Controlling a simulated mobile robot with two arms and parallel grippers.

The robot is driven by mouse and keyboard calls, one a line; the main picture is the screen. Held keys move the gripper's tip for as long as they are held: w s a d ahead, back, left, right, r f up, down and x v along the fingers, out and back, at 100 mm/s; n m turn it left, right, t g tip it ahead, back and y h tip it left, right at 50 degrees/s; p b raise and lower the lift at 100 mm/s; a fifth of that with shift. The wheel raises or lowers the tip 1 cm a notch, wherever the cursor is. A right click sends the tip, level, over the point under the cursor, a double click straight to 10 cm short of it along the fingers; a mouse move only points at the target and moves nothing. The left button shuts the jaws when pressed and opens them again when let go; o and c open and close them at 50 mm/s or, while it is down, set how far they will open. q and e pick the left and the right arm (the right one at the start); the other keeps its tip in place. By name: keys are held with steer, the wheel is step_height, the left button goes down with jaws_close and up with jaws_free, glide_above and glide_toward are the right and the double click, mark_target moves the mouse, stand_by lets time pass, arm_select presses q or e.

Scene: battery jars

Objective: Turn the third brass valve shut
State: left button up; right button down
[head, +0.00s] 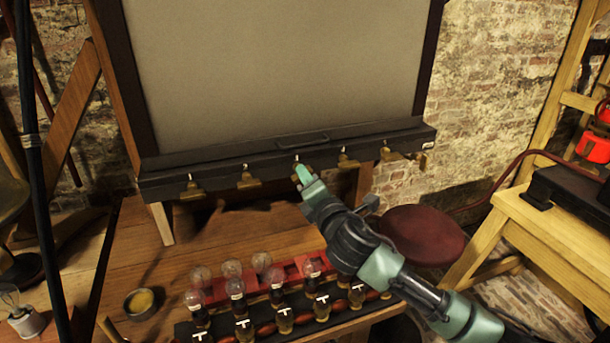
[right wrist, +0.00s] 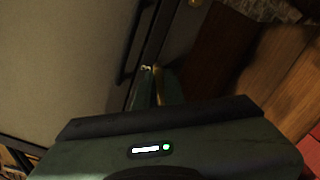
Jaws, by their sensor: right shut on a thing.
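A row of several brass valves runs along the black ledge below the large grey panel in the head view. The third brass valve (head: 295,178) is at the middle of the row, partly hidden by my right gripper (head: 304,174). That gripper reaches up from the lower right and is shut on the valve. In the right wrist view a bit of the valve (right wrist: 158,88) shows beyond the dark gripper body. The first (head: 193,190) and second (head: 249,181) valves are to its left, the fourth (head: 347,162) and fifth (head: 389,154) to its right. My left gripper is out of view.
Below the ledge is a wooden bench (head: 150,285) with a red rack (head: 290,272), glass bulbs and a row of dark jars under my right arm. A small bowl (head: 140,303) stands at the left. A dark red round stool (head: 422,235) is at the right.

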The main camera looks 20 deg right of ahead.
steer(key=m, duration=0.6)
steer(key=shift+d+f+p, duration=0.1)
steer(key=shift+f+p, duration=0.05)
steer(key=shift+p, duration=0.15)
stand_by(0.4)
steer(key=c, duration=1.5)
jaws_free()
steer(key=s+b, duration=0.1)
steer(key=s, duration=0.7)
steer(key=shift+d, duration=0.2)
